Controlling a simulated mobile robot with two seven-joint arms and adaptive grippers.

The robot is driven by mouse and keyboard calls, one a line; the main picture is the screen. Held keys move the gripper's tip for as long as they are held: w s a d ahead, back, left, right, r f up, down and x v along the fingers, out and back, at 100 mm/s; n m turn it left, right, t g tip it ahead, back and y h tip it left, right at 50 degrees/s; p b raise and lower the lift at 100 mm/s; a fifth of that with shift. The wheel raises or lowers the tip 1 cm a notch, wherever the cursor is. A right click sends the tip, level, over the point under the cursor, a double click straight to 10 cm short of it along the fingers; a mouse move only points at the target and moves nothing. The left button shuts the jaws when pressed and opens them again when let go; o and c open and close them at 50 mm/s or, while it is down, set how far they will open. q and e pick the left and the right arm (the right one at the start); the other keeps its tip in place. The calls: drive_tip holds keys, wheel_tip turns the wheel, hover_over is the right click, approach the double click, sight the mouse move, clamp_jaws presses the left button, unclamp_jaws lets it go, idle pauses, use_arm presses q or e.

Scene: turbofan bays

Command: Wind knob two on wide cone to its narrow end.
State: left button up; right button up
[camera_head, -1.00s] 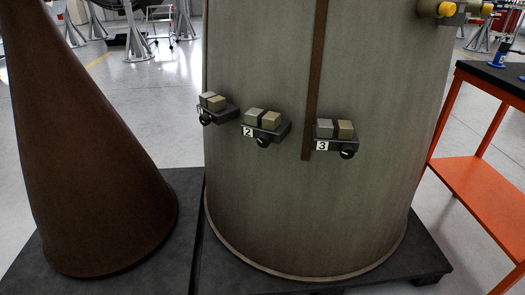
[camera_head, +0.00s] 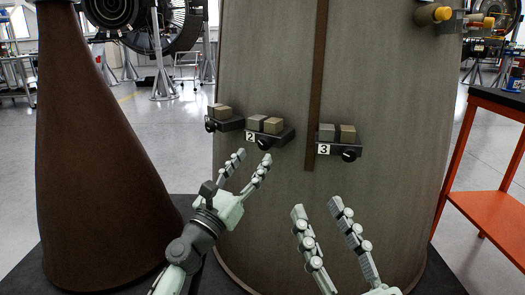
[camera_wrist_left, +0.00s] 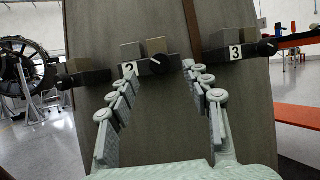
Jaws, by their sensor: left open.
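The wide cone (camera_head: 390,190) is the large grey-green body in the middle of the head view. My left gripper (camera_head: 253,157) is open and empty, just below knob two in the head view. In the left wrist view, knob two (camera_wrist_left: 160,65) sits beyond and between the open fingertips (camera_wrist_left: 160,70); contact is not visible. My right gripper (camera_head: 316,205) is open and empty, lower right, in front of the cone.
Knob three (camera_head: 349,155) sits to the right, past a vertical brown strip (camera_head: 317,80). Another knob block (camera_head: 225,122) sits left. A tall brown cone (camera_head: 95,180) stands at left. An orange cart (camera_head: 495,215) stands right. Yellow-ended fittings (camera_head: 440,14) project at upper right.

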sight(263, 146)
use_arm(q)
drive_tip(key=shift+x, duration=2.4)
use_arm(e)
drive_tip(key=shift+f+g, duration=0.3)
drive_tip(key=shift+f, duration=0.05)
use_arm(q)
clamp_jaws()
drive_tip(key=shift+m, duration=0.3)
